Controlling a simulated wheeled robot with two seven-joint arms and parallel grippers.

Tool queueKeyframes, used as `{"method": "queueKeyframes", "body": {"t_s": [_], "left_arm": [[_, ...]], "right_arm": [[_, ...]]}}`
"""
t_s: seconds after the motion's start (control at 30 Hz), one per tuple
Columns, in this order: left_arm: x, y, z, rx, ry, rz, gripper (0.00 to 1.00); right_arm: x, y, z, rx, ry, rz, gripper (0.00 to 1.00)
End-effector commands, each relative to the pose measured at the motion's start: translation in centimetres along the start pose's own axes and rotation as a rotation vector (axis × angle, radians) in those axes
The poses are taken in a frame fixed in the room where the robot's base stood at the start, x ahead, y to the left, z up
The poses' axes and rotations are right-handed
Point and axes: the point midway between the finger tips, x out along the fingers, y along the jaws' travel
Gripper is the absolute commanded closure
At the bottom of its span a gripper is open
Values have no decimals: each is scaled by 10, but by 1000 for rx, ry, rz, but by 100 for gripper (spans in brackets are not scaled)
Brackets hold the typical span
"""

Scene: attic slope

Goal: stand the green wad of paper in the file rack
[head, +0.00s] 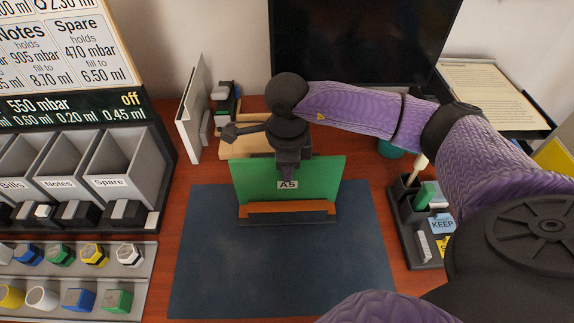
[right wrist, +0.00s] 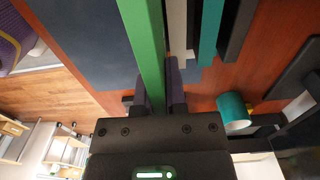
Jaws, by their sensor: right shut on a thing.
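The green wad of paper (head: 250,180), with an "A5" label, is upright above the blue mat in the head view. My right gripper (head: 290,157) is shut on its top edge. The wad shows edge-on as a green strip between the fingers in the right wrist view (right wrist: 145,50). A low orange-brown strip with a black lower edge (head: 287,213) shows at the wad's bottom. I cannot tell whether this is the file rack, or whether the wad touches it. My left gripper is not in view.
The blue mat (head: 215,270) is clear in front. A black organizer (head: 412,235) stands right, grey bins (head: 125,165) left. Behind are a white upright panel (head: 191,115), a wooden tray (head: 238,147), a dark monitor (head: 360,50) and a teal cup (right wrist: 236,112).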

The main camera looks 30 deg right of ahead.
Motion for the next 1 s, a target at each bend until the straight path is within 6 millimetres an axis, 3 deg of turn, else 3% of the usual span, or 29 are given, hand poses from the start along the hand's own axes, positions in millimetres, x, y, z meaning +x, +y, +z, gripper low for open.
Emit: {"method": "queueKeyframes", "body": {"t_s": [1.0], "left_arm": [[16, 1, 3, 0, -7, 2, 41]], "right_arm": [[22, 0, 0, 0, 0, 0, 100]]}}
